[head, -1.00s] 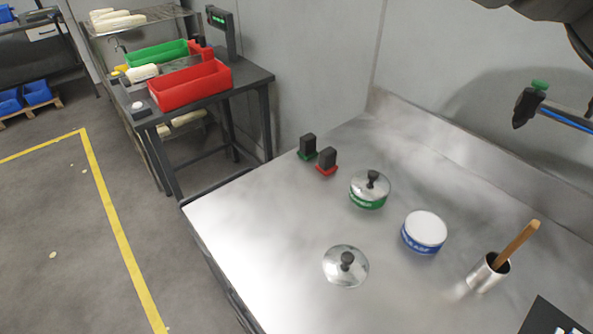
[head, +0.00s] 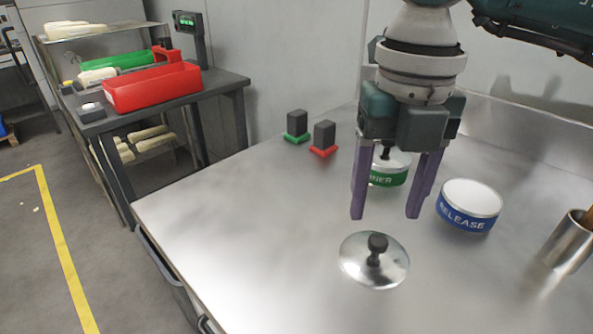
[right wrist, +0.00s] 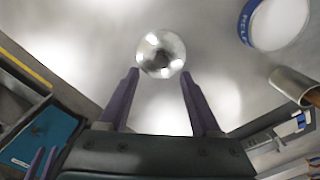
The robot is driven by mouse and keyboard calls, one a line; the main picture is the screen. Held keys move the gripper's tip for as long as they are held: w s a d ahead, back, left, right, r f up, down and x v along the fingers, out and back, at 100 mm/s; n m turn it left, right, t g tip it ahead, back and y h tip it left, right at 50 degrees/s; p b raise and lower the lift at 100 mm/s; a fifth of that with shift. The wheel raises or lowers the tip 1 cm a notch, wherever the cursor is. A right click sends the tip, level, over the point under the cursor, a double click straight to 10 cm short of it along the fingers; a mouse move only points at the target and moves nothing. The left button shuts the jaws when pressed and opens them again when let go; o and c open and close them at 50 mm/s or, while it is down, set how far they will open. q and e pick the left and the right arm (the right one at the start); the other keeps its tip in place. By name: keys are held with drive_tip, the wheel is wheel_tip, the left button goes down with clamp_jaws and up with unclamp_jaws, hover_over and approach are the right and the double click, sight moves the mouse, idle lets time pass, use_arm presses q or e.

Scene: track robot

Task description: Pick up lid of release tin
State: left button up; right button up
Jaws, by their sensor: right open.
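A round silver lid with a black knob (head: 375,260) lies flat on the steel table. It also shows in the right wrist view (right wrist: 161,54), just beyond the fingertips. The release tin (head: 469,206), white-topped with a blue band, stands to the right of the lid. It shows at the top right of the right wrist view (right wrist: 275,22). My right gripper (head: 386,215) is open and empty, pointing down, with its purple fingers above the table and a little behind the lid in the head view. My left gripper is not in the head view.
A green-banded tin (head: 390,172) with a knobbed lid stands partly hidden behind my right gripper. A green-based block (head: 297,125) and a red-based block (head: 324,138) stand at the back. A steel cup (head: 566,243) stands at right. The table's front left is clear.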

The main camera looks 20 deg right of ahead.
sight(379, 240)
wheel_tip(379, 240, down, 6)
drive_tip(key=shift+d+r, duration=0.1)
drive_tip(key=shift+r, duration=0.1)
clamp_jaws()
idle(0.5)
